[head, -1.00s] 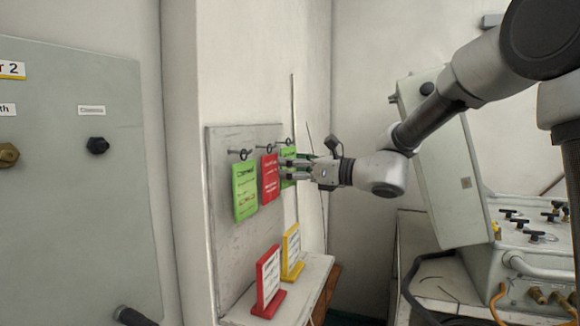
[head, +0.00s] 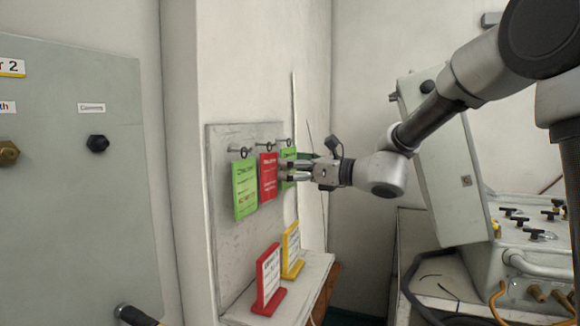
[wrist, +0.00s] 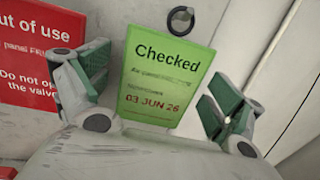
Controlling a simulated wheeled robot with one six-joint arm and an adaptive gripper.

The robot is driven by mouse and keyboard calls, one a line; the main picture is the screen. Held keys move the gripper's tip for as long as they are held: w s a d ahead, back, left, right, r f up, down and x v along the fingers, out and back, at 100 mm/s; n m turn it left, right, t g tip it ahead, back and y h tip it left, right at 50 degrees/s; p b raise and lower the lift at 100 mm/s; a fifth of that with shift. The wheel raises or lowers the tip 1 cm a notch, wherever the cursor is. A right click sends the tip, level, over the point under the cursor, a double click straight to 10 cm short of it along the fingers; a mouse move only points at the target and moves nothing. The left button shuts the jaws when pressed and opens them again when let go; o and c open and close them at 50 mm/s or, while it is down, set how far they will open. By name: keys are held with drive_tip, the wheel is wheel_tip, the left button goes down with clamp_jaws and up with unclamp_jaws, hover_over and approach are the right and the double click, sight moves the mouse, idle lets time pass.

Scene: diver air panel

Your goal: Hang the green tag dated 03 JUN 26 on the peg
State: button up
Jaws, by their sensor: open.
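The green tag (wrist: 162,75) reads "Checked" and "03 JUN 26" in the wrist view, hanging under a metal ring. In the head view this green tag (head: 288,154) is the rightmost of three on the board, partly hidden by my gripper. My gripper (head: 288,170) is open in front of it. In the wrist view the open fingers (wrist: 160,95) stand at either side of the tag, with gaps visible. Hooks hold the tags on the board; which one the task means by the peg I cannot tell.
A red "Out of use" tag (wrist: 38,60) hangs close left of my fingers; it also shows in the head view (head: 267,183). Another green tag (head: 244,187) hangs further left. Red (head: 268,275) and yellow (head: 291,250) stands sit on the shelf (head: 312,275) below.

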drive_tip(key=shift+d, duration=0.1)
drive_tip(key=v, duration=1.2)
drive_tip(key=s+d+f+n+g+h, duration=0.35)
drive_tip(key=s+f+n, duration=0.25)
drive_tip(key=f, duration=0.2)
drive_tip(key=s+d+f+n+g+h, duration=0.3)
drive_tip(key=s+d+f+n, duration=0.1)
drive_tip(key=s+f+n, duration=0.25)
drive_tip(key=s+d+n+t+h, duration=0.1)
drive_tip(key=s+d+n+h, duration=0.3)
drive_tip(key=d, duration=0.6)
drive_tip(key=s+d+r+n+t+h, duration=0.1)
drive_tip(key=s+d+n+h, duration=0.4)
drive_tip(key=s+d+n, duration=0.2)
drive_tip(key=shift+s+d+r, duration=0.3)
drive_tip(key=shift+s+d, duration=0.7)
drive_tip(key=shift+d, duration=0.35)
